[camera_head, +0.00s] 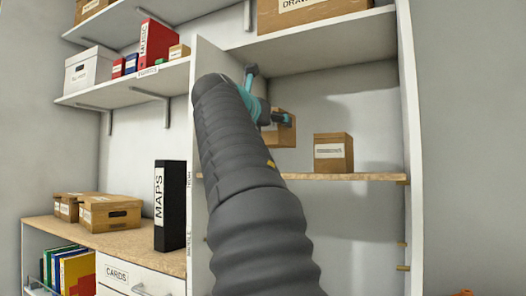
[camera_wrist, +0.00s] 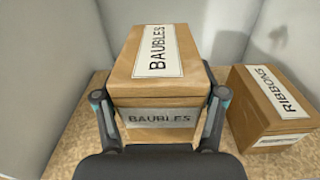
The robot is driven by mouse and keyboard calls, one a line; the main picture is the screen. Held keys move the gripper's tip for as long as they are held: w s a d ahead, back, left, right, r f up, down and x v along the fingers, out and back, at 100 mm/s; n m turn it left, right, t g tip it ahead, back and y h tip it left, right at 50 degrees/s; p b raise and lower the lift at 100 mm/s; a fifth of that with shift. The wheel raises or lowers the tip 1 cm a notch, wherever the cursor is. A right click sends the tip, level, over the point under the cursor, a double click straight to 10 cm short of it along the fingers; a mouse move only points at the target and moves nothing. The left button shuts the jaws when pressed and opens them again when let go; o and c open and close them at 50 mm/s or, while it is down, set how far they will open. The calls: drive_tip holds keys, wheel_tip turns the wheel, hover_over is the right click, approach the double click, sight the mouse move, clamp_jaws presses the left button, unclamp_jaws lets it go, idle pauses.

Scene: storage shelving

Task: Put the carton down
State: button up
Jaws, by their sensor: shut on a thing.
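My gripper (camera_wrist: 160,108) is shut on a brown carton labelled BAUBLES (camera_wrist: 157,78), with one finger on each side of it. In the head view my gripper (camera_head: 281,118) holds this carton (camera_head: 283,135) above the wooden shelf board (camera_head: 350,177), inside the white cabinet. A gap shows between the carton's lower edge and the board. My arm hides part of the shelf's left side.
A second carton, labelled RIBBONS (camera_wrist: 272,108), stands on the same shelf to the right; it also shows in the head view (camera_head: 333,152). Grey cabinet walls (camera_wrist: 40,60) close in the left and back. Bare board shows at the left and around the cartons.

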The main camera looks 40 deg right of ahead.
drive_tip(key=w, duration=0.1)
drive_tip(key=w+f, duration=0.2)
drive_tip(key=shift+w+a+f, duration=0.15)
drive_tip(key=shift+w+a, duration=0.15)
drive_tip(key=shift+a, duration=0.05)
drive_tip(key=shift+s+f, duration=0.1)
drive_tip(key=shift+f, duration=0.1)
drive_tip(key=shift+f+b, duration=0.3)
drive_tip(key=shift+f, duration=1.4)
drive_tip(key=shift+f, duration=0.15)
drive_tip(key=o, duration=1.7)
drive_tip(key=shift+o, duration=0.2)
drive_tip(key=shift+a, duration=0.1)
drive_tip(key=v, duration=1.1)
drive_tip(key=shift+s+a+b, duration=0.2)
drive_tip(key=shift+a+b, duration=0.15)
